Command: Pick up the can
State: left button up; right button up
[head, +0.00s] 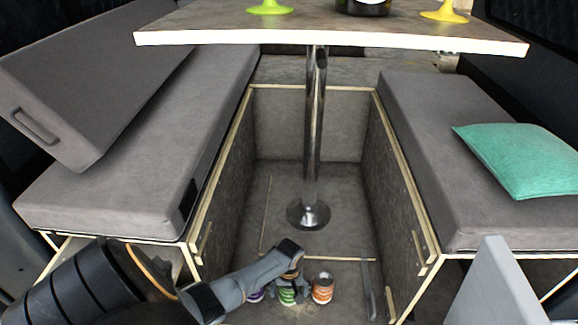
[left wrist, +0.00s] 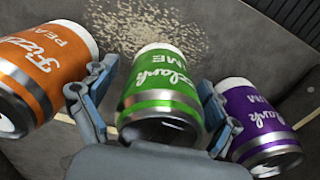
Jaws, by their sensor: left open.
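Three cans stand close together on the floor between the benches. The orange can (head: 322,288) is on the right in the head view, the green can (head: 287,295) in the middle, and the purple can (head: 257,295) on the left, partly hidden by my arm. My left gripper (head: 288,284) is open at the green can. In the left wrist view the fingers (left wrist: 158,80) are on either side of the green can (left wrist: 161,92), with the orange can (left wrist: 45,72) beyond the left finger and the purple can (left wrist: 256,122) beyond the right one. Contact cannot be told. My right gripper is not in view.
A table (head: 330,30) on a metal post (head: 314,130) stands above the footwell, with a bottle and two coloured stemmed pieces on top. Grey cushioned benches (head: 130,160) line both sides. A teal pillow (head: 520,160) lies on the right bench.

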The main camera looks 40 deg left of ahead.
pick_arm(q)
jog(key=c, duration=1.6)
jog(key=shift+o, duration=0.2)
jog(key=shift+r, duration=0.1)
jog(key=shift+r+p, duration=0.45)
jog(key=shift+p, duration=0.15)
notch_tip(320, 180, up, 3)
jog(key=p, duration=0.3)
jog(key=shift+s+d+r+p, duration=0.1)
jog(key=shift+r+p, duration=0.05)
jog(key=shift+p, duration=0.15)
jog(key=s+d+r+p, duration=0.8)
jog(key=s+d+p, duration=0.1)
jog(key=s, duration=0.1)
jog(key=shift+d+r, duration=0.15)
jog(key=shift+r, duration=0.25)
